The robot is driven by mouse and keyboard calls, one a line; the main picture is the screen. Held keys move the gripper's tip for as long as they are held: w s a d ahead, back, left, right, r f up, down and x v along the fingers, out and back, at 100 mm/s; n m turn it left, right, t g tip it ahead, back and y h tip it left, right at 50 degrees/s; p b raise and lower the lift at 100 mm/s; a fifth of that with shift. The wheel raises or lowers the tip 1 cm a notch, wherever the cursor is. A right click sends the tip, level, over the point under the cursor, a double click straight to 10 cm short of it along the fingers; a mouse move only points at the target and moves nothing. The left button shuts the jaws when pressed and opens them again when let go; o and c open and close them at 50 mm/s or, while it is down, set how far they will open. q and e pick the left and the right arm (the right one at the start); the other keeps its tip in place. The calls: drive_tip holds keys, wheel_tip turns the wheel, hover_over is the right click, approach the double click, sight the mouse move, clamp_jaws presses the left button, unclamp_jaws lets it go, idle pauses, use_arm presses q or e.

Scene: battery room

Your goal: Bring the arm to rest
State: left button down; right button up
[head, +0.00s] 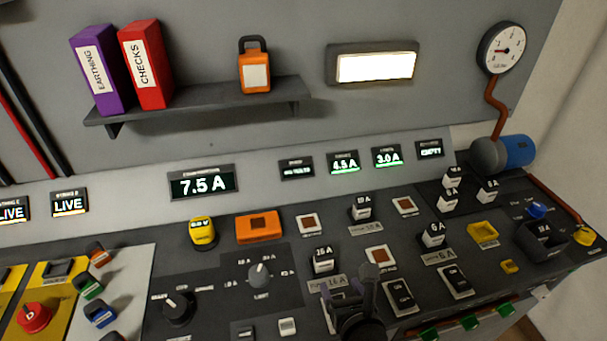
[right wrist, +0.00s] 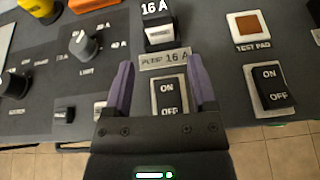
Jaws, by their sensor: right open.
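My right gripper (head: 352,290) is at the lower middle of the head view, above the front part of the dark console. In the right wrist view the gripper (right wrist: 166,85) has its two purple fingers apart with nothing held between them. Behind the gap lies a black ON/OFF rocker switch (right wrist: 169,97), with a 16 A block (right wrist: 158,32) beyond it. I cannot tell whether the fingers touch the console. My left gripper is not in view.
More rocker switches (head: 399,294) stand to the right. A light knob (head: 259,274), an orange block (head: 258,227) and a yellow meter (head: 202,232) are to the left. A shelf (head: 200,108) with binders and an orange padlock hangs above. The console's front edge is near, with tiled floor (right wrist: 275,150) beyond.

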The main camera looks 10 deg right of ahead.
drive_tip(key=s+m, duration=0.1)
drive_tip(key=m, duration=0.2)
drive_tip(key=s+d+m+g+h, duration=0.1)
drive_tip(key=m, duration=0.3)
drive_tip(key=s+m+g+h, duration=0.1)
drive_tip(key=m, duration=0.3)
drive_tip(key=shift+s+d+r, duration=0.1)
drive_tip(key=shift+s+d, duration=0.05)
drive_tip(key=shift+d, duration=0.2)
drive_tip(key=s+m+g+y, duration=0.2)
drive_tip(key=s+m+g, duration=0.85)
drive_tip(key=m, duration=1.15)
drive_tip(key=s+f+b, duration=0.1)
drive_tip(key=s+f, duration=0.2)
drive_tip(key=f, duration=0.8)
drive_tip(key=s+f+b, duration=0.2)
drive_tip(key=s+f, duration=0.2)
drive_tip(key=f, duration=0.7)
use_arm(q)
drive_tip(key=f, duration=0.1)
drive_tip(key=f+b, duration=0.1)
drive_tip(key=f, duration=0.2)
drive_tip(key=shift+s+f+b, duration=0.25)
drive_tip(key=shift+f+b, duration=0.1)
use_arm(e)
drive_tip(key=s+d+f, duration=0.2)
drive_tip(key=s+f, duration=0.8)
drive_tip(key=s, duration=0.2)
drive_tip(key=shift+d+f, duration=0.25)
drive_tip(key=shift+d, duration=0.1)
